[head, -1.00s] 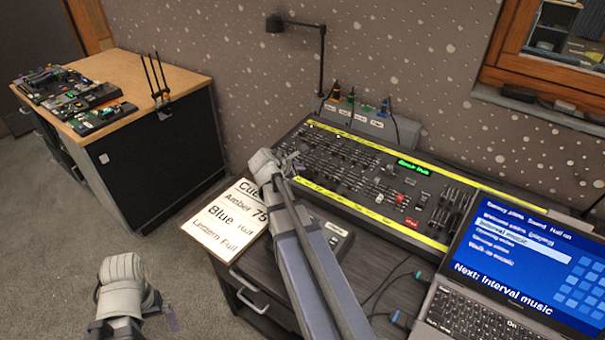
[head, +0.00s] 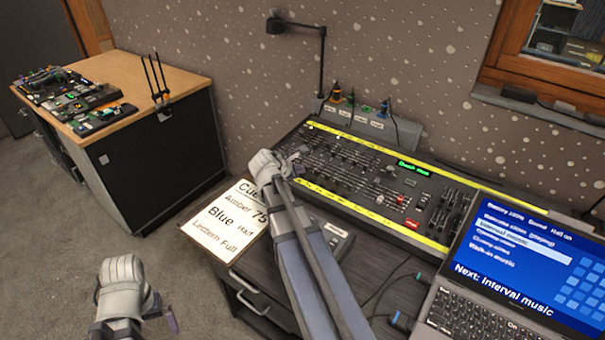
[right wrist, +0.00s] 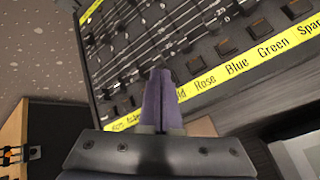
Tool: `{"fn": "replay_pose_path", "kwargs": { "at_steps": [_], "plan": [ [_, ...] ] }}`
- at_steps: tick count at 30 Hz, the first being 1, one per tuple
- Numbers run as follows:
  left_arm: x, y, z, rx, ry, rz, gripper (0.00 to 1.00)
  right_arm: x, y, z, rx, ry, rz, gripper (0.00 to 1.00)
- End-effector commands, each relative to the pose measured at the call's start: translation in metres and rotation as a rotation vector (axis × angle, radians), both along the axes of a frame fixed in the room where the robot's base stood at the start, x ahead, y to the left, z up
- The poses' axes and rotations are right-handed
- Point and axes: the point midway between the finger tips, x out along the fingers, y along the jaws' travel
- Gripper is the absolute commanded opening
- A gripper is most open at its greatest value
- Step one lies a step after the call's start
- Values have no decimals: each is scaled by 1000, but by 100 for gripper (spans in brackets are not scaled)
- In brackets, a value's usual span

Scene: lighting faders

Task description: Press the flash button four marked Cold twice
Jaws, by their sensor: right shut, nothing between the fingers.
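The lighting desk (head: 440,191), a dark console with rows of faders and yellow label strips, stands against the wall. In the right wrist view, its yellow strip (right wrist: 237,67) reads Rose, Blue, Green and part of Spare, with "ld", the end of Cold, beside my fingers. Square dark buttons (right wrist: 226,47) line the strip. The button for Cold is hidden behind my fingertips. My right gripper (right wrist: 160,72) is shut and empty over that spot; I cannot tell whether it touches. In the head view, it (head: 301,152) is over the desk's left part. My left gripper (head: 172,318) hangs away from the desk, its jaws unclear.
A cue sheet (head: 228,222) lies left of the desk on the dark table. A small grey box (head: 337,236) sits in front of the desk, partly behind my right arm. A laptop (head: 505,275) is at right. A lamp (head: 321,60) stands behind the desk.

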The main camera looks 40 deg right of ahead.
Motion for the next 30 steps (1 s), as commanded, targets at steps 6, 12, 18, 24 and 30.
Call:
{"fn": "replay_pose_path", "kwargs": {
  "at_steps": [6,12,18,24,30],
  "plan": [
    [0,0,12,0,0,0,100,0,1,12,0,0,0,0],
    [0,0,11,0,0,0,100,0,1,11,0,0,0,0],
    [0,0,14,0,0,0,100,0,1,14,0,0,0,0],
    [0,0,31,0,0,0,100,-1,2,31,0,0,0,0],
    [0,0,51,0,0,0,100,-1,4,51,0,0,0,0]
  ]
}}
